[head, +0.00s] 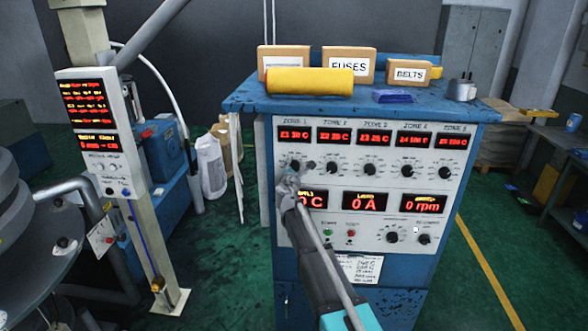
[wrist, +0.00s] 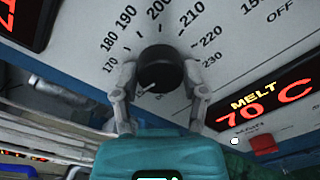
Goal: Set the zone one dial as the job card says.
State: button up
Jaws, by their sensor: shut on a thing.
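The zone one dial (wrist: 160,68) is a round black knob with a scale around it, labelled about 170 to 230. A short white mark on the knob points to the lower left, outside the readable numbers. My gripper (wrist: 160,80) has one finger on each side of the knob and is shut on it. In the head view my gripper (head: 288,184) is at the left of the panel (head: 383,145), below the zone one display (head: 294,134). A white card (head: 358,267) with handwriting is fixed low on the panel; its writing is too small to read.
More zone dials run to the right, such as the zone two dial (head: 333,168). The melt display (wrist: 265,100) is close to the right finger. Boxes and a yellow roll (head: 310,81) lie on the blue cabinet top (head: 240,98). A post with a display (head: 90,103) stands at left.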

jog(key=shift+m, duration=0.5)
jog(key=o, duration=1.2)
jog(key=shift+c, duration=0.2)
jog(key=shift+n, duration=0.4)
